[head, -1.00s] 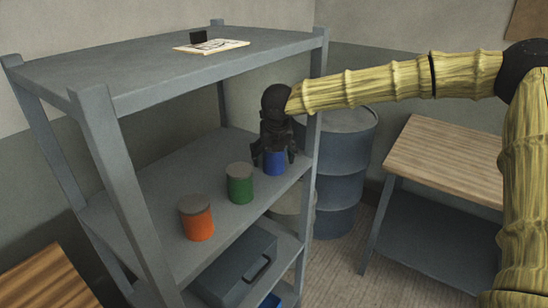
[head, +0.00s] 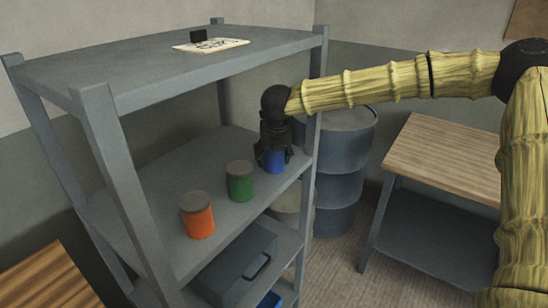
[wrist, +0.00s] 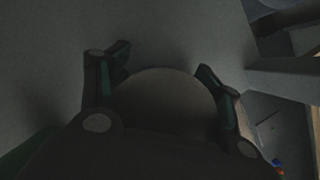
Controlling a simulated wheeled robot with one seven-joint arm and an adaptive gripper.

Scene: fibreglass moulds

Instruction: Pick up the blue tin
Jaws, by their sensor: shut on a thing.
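The blue tin (head: 274,162) stands upright on the middle shelf, near its right end by the corner post. My gripper (head: 273,156) has come down over it from above and is shut on it, with a finger on either side. The tin's upper part is hidden by the gripper in the head view. In the wrist view, the tin's round grey lid (wrist: 165,92) shows between the two fingers of my gripper (wrist: 163,85). I cannot see any gap between the tin and the shelf.
A green tin (head: 240,182) and an orange tin (head: 198,216) stand to the left on the same shelf (head: 150,190). The shelf post (head: 312,110) is close on the right, and the top shelf (head: 150,70) lies above. A drum (head: 340,170) and a table (head: 445,160) stand beyond.

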